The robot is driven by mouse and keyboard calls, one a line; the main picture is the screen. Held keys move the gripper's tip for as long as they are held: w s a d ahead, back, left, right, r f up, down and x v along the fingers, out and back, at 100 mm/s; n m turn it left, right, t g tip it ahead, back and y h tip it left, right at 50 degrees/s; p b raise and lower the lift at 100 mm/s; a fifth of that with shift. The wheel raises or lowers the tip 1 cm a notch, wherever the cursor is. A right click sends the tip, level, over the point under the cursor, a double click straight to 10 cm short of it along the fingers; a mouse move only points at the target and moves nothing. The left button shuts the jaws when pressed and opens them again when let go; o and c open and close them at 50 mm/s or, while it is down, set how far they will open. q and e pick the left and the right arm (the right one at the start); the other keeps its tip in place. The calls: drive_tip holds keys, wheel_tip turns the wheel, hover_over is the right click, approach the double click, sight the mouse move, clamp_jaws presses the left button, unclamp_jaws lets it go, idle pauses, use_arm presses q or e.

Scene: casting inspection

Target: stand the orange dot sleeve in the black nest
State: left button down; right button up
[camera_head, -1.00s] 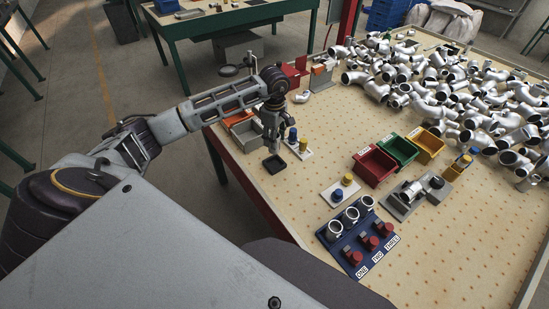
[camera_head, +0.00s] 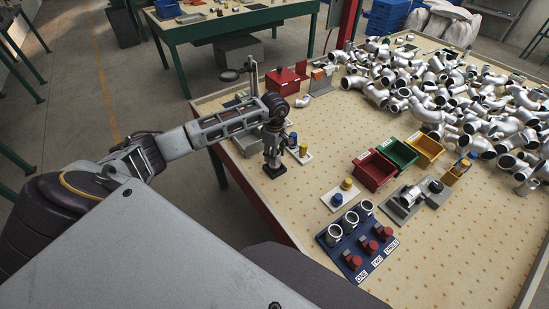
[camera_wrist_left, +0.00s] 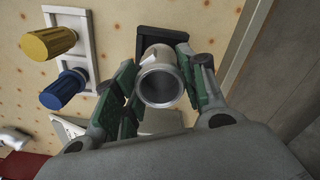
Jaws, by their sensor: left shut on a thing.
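My left gripper (camera_head: 272,158) points down at the black nest (camera_head: 275,172) near the left edge of the table. In the left wrist view my left gripper (camera_wrist_left: 162,72) has its green-padded fingers shut on a silver sleeve (camera_wrist_left: 161,58), whose open end faces the camera. The black nest (camera_wrist_left: 146,40) shows behind the sleeve, which covers part of it. I cannot tell whether the sleeve's lower end is inside the nest or just above it. No orange dot is visible on the sleeve. My right gripper is not in view.
A white plate with a blue and a yellow knob (camera_head: 303,150) stands close beside the nest. Red, green and yellow bins (camera_head: 374,170) and a blue fixture with rings (camera_head: 343,240) lie further right. Silver pipe elbows (camera_head: 450,95) crowd the back right. The table edge is close on the left.

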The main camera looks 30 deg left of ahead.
use_arm(q)
wheel_tip(320, 180, down, 2)
drive_tip(key=shift+f, duration=0.1)
drive_tip(key=shift+f, duration=0.2)
drive_tip(key=c, duration=0.8)
unclamp_jaws()
drive_tip(key=shift+r, duration=0.1)
